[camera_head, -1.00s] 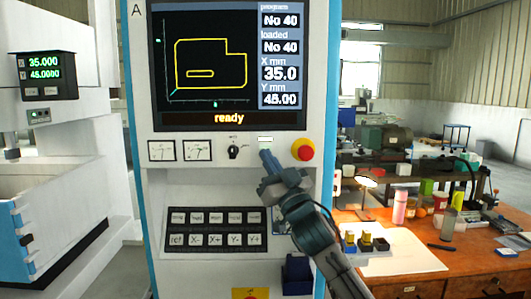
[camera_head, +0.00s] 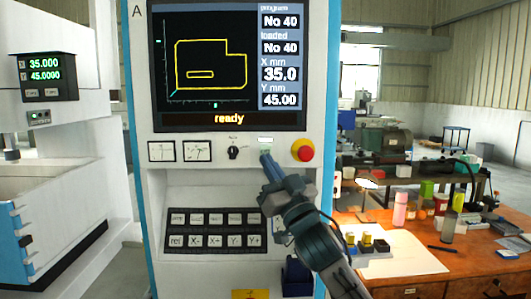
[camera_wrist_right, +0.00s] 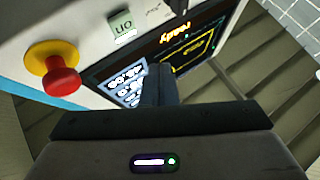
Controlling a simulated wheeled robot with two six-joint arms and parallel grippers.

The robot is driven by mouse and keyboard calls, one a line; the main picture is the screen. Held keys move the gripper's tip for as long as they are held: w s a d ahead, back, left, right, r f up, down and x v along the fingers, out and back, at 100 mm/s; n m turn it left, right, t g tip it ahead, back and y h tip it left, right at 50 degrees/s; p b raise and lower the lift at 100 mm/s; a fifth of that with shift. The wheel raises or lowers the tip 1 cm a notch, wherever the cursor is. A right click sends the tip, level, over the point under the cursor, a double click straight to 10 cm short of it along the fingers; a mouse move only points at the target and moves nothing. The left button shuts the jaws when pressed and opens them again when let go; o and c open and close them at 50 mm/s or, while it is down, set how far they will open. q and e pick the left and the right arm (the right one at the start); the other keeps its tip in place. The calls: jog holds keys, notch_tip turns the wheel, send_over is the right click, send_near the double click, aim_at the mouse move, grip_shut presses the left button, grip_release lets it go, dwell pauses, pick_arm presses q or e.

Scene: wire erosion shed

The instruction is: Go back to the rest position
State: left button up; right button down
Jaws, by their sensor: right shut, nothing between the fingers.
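My right gripper (camera_head: 266,158) is shut and empty, in front of the control panel (camera_head: 211,204) of the tall white cabinet. Its tips are just under a small white label, beside the red emergency knob (camera_head: 303,153) with its yellow collar. In the right wrist view the shut fingers (camera_wrist_right: 160,82) point at the cabinet, and a pale green button (camera_wrist_right: 123,27) shows beyond them, near the red knob (camera_wrist_right: 62,79). I cannot tell the exact gap between the tips and the panel. My left gripper is not in view.
The screen (camera_head: 229,65) reads "ready". A keypad (camera_head: 215,229) is on the lower panel. At right stands a wooden desk (camera_head: 433,256) with a lamp (camera_head: 367,183), a pink bottle (camera_head: 400,209) and colored blocks (camera_head: 366,243) on a pale sheet. A white machine (camera_head: 55,180) stands at left.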

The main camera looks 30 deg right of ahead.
dwell(0.3)
jog(key=s+a+f+m+g+h, duration=0.2)
jog(key=f+g, duration=0.8)
jog(key=f, duration=2.1)
jog(key=s+a+f+n+g+y, duration=0.15)
jog(key=s+f+g, duration=0.25)
jog(key=s+f, duration=0.45)
jog(key=s+a+f+g, duration=0.35)
jog(key=s+f, duration=0.35)
jog(key=s, duration=0.3)
jog(key=s+a+f+n+g, duration=0.1)
jog(key=s+f+g, duration=0.3)
jog(key=s+f, duration=0.45)
notch_tip(320, 180, down, 29)
jog(key=s+d+g, duration=0.1)
jog(key=d, duration=0.1)
jog(key=s+d+f+g, duration=0.1)
jog(key=s+f, duration=1.7)
jog(key=f, duration=0.2)
jog(key=shift+s+d+f, duration=0.15)
jog(key=shift+s+d, duration=0.1)
